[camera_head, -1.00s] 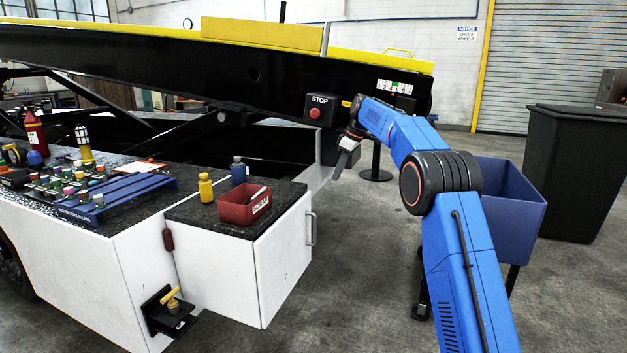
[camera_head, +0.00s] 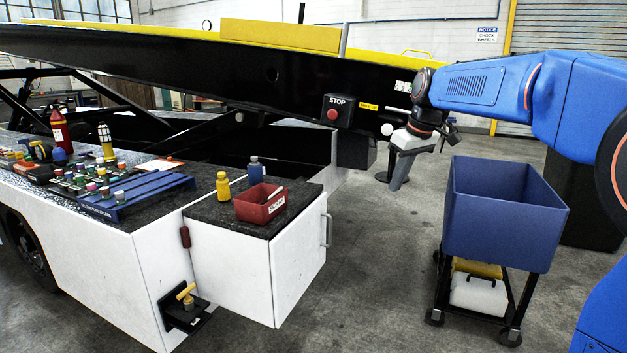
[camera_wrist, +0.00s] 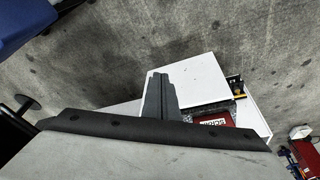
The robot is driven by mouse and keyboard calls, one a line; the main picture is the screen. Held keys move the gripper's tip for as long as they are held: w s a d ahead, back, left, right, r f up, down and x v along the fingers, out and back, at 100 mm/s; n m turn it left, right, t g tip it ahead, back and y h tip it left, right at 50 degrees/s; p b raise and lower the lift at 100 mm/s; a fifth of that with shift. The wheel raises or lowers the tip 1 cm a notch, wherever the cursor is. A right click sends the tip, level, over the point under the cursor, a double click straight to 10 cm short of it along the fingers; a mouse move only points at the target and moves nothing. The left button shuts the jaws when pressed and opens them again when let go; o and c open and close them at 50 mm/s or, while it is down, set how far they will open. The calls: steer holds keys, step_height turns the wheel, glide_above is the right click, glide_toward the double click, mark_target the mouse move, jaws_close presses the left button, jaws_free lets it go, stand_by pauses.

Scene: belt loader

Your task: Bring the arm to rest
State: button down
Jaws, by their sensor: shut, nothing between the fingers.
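My blue arm (camera_head: 560,95) reaches in from the right of the head view, folded high above the floor. My gripper (camera_head: 401,180) hangs pointing down in free air, right of the white cabinet and left of the blue bin. It is shut with nothing in it. The gripper touches nothing that I can see.
The blue bin cart (camera_head: 505,215) stands close right of the gripper. The belt loader's black beam (camera_head: 200,75) with a red stop button (camera_head: 333,114) is behind. The white cabinet (camera_head: 262,265) carries a red tray (camera_head: 260,204) and two bottles. Floor below the gripper is clear.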

steer(key=s+d+f+m+h, duration=0.1)
steer(key=s+d+f+m, duration=0.15)
steer(key=s, duration=0.75)
steer(key=s+d+f+m, duration=0.1)
steer(key=s+f, duration=0.2)
steer(key=s, duration=0.7)
steer(key=s+d+f+m, duration=0.1)
steer(key=s+f, duration=0.6)
steer(key=s, duration=0.2)
steer(key=s+d+f+m+t+h, duration=0.1)
steer(key=s+d+f+m, duration=0.1)
steer(key=s+f, duration=0.4)
steer(key=s, duration=0.4)
steer(key=shift+f+t, duration=0.3)
steer(key=shift+f, duration=0.05)
